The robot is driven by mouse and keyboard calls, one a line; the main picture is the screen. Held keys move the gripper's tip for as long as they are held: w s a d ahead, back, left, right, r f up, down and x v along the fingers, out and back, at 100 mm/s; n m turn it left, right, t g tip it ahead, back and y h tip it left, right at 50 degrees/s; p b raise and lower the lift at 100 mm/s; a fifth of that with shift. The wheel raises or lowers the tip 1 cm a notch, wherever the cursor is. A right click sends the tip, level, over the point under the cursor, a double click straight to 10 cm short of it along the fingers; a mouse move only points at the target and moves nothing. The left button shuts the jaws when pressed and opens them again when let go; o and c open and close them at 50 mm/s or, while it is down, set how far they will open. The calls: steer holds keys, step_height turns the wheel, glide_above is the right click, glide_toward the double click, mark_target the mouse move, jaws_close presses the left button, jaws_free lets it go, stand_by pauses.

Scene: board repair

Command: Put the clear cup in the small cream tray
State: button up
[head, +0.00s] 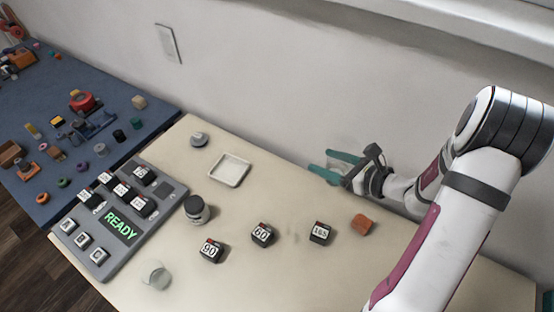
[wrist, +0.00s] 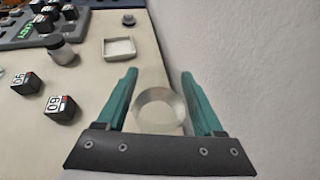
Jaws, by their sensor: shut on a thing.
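My gripper (head: 322,161) has teal fingers and is over the right back part of the table, close to the wall. In the wrist view my gripper (wrist: 158,74) is shut on a clear cup (wrist: 160,108), whose round rim shows between the fingers. In the head view the held cup is hard to make out. The small cream tray (head: 229,170) is square, shallow and empty, to the left of my gripper. It also shows in the wrist view (wrist: 119,47), beyond the fingers and a little left.
Another clear, glass-like vessel (head: 155,275) stands at the table's front left. A dark-lidded jar (head: 196,209), a grey round piece (head: 199,140), numbered blocks (head: 263,234) and an orange piece (head: 361,224) are on the table. A panel reading READY (head: 121,225) lies left. The wall is close behind.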

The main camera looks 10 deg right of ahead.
steer(key=w+a+n+g+y, duration=0.1)
steer(key=w+a, duration=0.5)
steer(key=w, duration=0.1)
steer(key=n+y, duration=0.1)
steer(key=n, duration=0.1)
glide_above(223, 167)
steer(key=shift+g, duration=0.4)
step_height(223, 167, down, 6)
steer(key=shift+f, duration=2.2)
steer(key=shift+f, duration=0.1)
steer(key=o, duration=1.4)
steer(key=shift+o, duration=0.2)
